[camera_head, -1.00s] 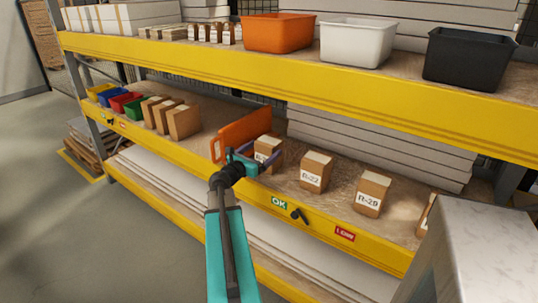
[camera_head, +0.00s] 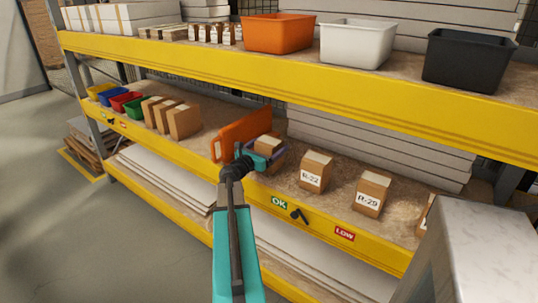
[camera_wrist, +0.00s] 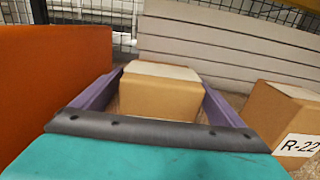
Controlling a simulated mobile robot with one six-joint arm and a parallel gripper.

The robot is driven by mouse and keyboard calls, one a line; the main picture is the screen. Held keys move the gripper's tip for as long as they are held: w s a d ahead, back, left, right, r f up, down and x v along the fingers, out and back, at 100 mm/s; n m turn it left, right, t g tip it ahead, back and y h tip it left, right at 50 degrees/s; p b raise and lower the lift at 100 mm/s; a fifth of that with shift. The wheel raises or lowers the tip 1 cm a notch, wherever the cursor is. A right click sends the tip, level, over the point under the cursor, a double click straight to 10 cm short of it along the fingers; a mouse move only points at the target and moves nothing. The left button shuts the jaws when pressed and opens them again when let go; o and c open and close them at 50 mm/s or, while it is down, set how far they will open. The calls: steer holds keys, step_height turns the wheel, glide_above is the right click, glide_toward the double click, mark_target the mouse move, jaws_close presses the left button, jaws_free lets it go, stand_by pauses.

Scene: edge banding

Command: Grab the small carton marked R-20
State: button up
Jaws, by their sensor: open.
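A small tan carton (camera_head: 268,143) stands on the middle shelf, just right of an orange divider panel. My gripper (camera_head: 264,157) is open around it. In the wrist view the carton (camera_wrist: 160,95) sits between the two purple fingers, one on each side; I cannot tell whether they touch it. Its front label is hidden behind my gripper, so I cannot read its mark. To its right stand a carton marked R-22 (camera_head: 315,172) and one marked R-29 (camera_head: 371,193). I see no readable R-20.
The orange divider (camera_head: 232,138) stands close on the left of my gripper. A carton is partly hidden by a pale block (camera_head: 480,250) at right. White boards (camera_head: 380,143) are stacked behind. The yellow beam (camera_head: 290,92) of the upper shelf, holding bins, runs overhead.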

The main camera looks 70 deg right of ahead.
mark_target(275, 138)
steer(key=shift+x, duration=1.8)
steer(key=shift+c, duration=0.4)
steer(key=c, duration=1.3)
steer(key=shift+r, duration=0.1)
steer(key=shift+c, duration=0.2)
steer(key=shift+r, duration=1.65)
steer(key=b+v, duration=0.1)
steer(key=v, duration=1.7)
steer(key=shift+b, duration=0.4)
